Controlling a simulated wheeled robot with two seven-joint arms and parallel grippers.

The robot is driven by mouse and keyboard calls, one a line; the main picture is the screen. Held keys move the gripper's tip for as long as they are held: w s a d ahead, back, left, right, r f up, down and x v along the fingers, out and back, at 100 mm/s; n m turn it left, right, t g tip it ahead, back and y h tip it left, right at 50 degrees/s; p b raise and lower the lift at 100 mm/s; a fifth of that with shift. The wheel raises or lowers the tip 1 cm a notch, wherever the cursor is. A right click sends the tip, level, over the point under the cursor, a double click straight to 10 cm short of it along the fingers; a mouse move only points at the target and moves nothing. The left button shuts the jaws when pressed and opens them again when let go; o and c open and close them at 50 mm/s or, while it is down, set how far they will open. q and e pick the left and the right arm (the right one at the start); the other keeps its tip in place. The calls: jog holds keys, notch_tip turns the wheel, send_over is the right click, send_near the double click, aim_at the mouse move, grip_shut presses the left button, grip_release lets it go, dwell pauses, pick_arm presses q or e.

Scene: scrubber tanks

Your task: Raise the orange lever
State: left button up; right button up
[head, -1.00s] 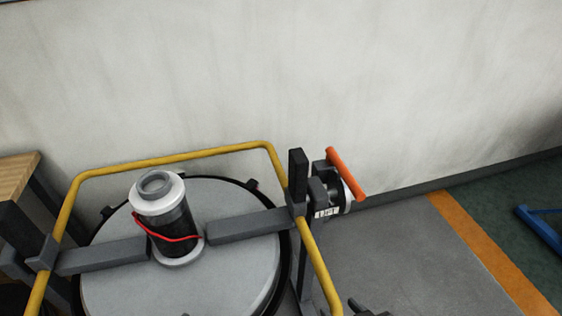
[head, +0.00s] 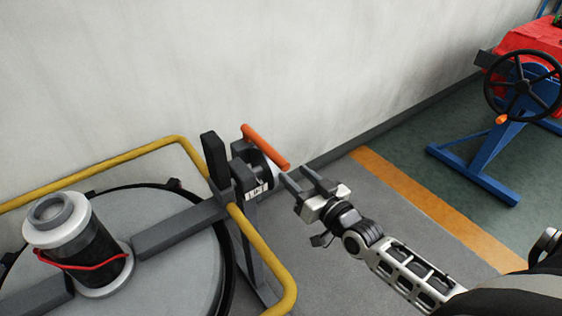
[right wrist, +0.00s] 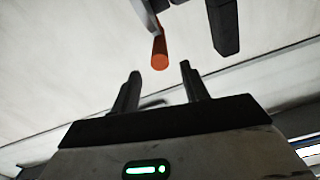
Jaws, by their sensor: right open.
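My left gripper is not in view.
A round grey tank lid (head: 170,270) with a yellow rail (head: 262,255) and a dark upright post (head: 215,160) stands left of the lever. The wall is close behind. A blue stand with a black handwheel (head: 522,86) is far right. Open floor (head: 370,230) lies between.

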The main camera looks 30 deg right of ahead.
aim_at(286, 167)
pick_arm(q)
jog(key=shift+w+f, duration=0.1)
pick_arm(e)
jog(key=w, duration=0.5)
jog(key=shift+w+a, duration=0.5)
jog(key=shift+w, duration=0.35)
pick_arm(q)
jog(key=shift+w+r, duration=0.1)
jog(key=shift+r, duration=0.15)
pick_arm(e)
grip_shut()
